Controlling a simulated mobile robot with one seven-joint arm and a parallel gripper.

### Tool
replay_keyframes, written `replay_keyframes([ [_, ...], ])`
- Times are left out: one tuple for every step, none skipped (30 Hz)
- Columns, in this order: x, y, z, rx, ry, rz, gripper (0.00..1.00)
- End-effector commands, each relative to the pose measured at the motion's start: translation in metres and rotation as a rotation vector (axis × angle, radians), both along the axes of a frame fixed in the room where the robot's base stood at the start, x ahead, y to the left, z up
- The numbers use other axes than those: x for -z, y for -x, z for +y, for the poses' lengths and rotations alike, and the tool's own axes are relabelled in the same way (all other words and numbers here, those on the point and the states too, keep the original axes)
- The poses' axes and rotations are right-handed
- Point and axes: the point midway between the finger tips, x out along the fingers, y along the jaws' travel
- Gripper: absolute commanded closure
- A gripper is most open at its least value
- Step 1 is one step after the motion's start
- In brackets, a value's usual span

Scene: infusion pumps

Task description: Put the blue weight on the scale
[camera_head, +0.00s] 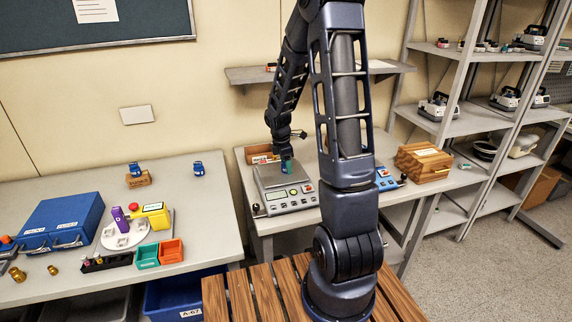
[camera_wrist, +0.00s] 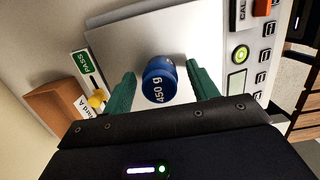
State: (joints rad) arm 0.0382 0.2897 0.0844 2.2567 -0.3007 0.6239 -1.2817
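The blue weight (camera_wrist: 159,82), marked 450 g, stands between my two green fingers in the wrist view. It appears to rest on the metal plate of the scale (camera_wrist: 118,48). A gap shows on each side of it, so my gripper (camera_wrist: 161,72) is open around it without visible contact. In the head view my gripper (camera_head: 289,167) is low over the plate of the grey scale (camera_head: 268,180) on the middle table. The weight there is mostly hidden by my gripper.
Two other blue weights are on the left table, one on a wooden block (camera_head: 138,180) and one on the tabletop (camera_head: 198,169). A stack of wooden pieces (camera_head: 422,162) stands right. A wall shelf (camera_head: 250,75) hangs above.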

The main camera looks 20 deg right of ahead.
Motion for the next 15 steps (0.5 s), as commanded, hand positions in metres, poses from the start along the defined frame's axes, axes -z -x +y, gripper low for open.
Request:
replay_keyframes([
  [0.000, 0.000, 0.000, 0.000, 0.000, 0.000, 0.41],
  [0.000, 0.000, 0.000, 0.000, 0.000, 0.000, 0.41],
  [-0.001, 0.000, 0.000, 0.000, 0.000, 0.000, 0.41],
  [-0.002, 0.000, 0.000, 0.000, 0.000, 0.000, 0.41],
  [-0.004, 0.000, 0.000, 0.000, 0.000, -0.001, 0.41],
  [-0.007, 0.000, 0.001, 0.000, 0.000, -0.001, 0.41],
  [-0.010, 0.000, 0.001, 0.000, 0.000, -0.001, 0.41],
  [-0.014, -0.001, 0.002, 0.000, 0.000, -0.003, 0.41],
  [-0.020, -0.001, 0.002, -0.002, 0.000, -0.004, 0.41],
  [-0.025, -0.001, 0.003, -0.001, 0.001, -0.003, 0.41],
  [-0.030, -0.001, 0.004, -0.001, 0.001, -0.004, 0.41],
  [-0.038, -0.001, 0.005, 0.000, 0.000, -0.005, 0.41],
  [-0.044, -0.001, 0.006, 0.000, 0.000, -0.005, 0.41],
  [-0.050, -0.001, 0.007, 0.000, 0.000, -0.005, 0.41],
  [-0.058, -0.001, 0.008, 0.000, 0.000, -0.004, 0.41],
])
